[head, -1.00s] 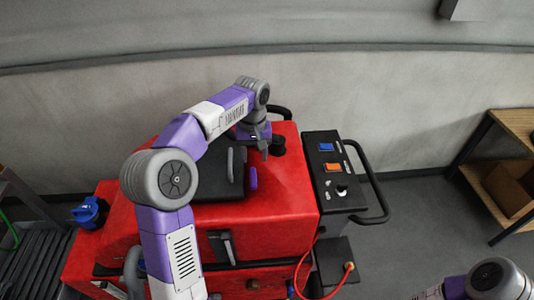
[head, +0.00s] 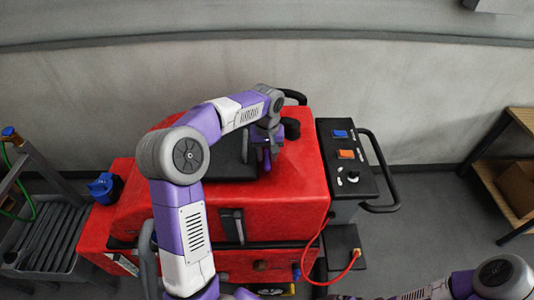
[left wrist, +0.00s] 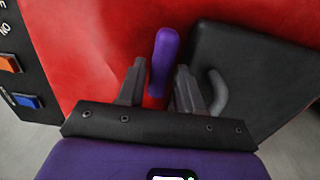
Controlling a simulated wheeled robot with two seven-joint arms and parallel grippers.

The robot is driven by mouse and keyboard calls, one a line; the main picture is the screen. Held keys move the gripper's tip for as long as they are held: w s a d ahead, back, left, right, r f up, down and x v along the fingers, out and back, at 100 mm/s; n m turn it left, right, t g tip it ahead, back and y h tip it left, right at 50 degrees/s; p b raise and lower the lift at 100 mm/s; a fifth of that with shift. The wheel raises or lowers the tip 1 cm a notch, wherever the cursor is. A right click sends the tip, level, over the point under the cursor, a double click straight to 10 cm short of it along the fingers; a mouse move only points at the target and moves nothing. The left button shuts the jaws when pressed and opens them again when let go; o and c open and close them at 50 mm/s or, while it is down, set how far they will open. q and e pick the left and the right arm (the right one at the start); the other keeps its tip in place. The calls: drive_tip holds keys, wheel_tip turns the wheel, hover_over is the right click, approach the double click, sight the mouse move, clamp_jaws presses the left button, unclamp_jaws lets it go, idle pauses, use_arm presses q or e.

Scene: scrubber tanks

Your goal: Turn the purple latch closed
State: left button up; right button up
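The purple latch (head: 266,162) is a small rounded bar on the red top of the scrubber, at the right edge of the black lid (head: 238,172). In the left wrist view the latch (left wrist: 164,58) points up the picture, its lower end between the fingers. My left gripper (head: 262,146) is just over the latch in the head view. In the left wrist view the left gripper (left wrist: 158,85) is open, with a finger on each side of the latch; contact is not clear. My right gripper is out of view; only part of its arm shows at lower right.
The lid's grey handle (left wrist: 217,92) is close beside one left finger. A black control panel (head: 346,158) with blue and orange switches is right of the red body. A blue cap (head: 104,187) is at the left. A wooden shelf (head: 508,165) stands far right.

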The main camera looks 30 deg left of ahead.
use_arm(q)
clamp_jaws()
drive_tip(key=shift+r+m, duration=0.1)
drive_tip(key=shift+m, duration=0.2)
drive_tip(key=m+p, duration=0.1)
drive_tip(key=m, duration=0.1)
drive_tip(key=shift+s+a+m, duration=0.1)
drive_tip(key=shift+a+m, duration=0.05)
drive_tip(key=shift+m, duration=0.15)
drive_tip(key=m+p, duration=0.1)
drive_tip(key=m, duration=0.1)
drive_tip(key=m+p, duration=0.1)
drive_tip(key=shift+a+m, duration=0.2)
drive_tip(key=shift+m, duration=0.2)
drive_tip(key=m, duration=0.1)
drive_tip(key=m+p, duration=0.1)
drive_tip(key=m, duration=0.3)
drive_tip(key=shift+a+p, duration=0.3)
drive_tip(key=shift+p, duration=0.1)
drive_tip(key=m, duration=0.2)
drive_tip(key=m+p, duration=0.1)
drive_tip(key=m, duration=0.3)
drive_tip(key=shift+w+a+p, duration=0.15)
drive_tip(key=shift+w+p, duration=0.15)
drive_tip(key=shift+p, duration=0.1)
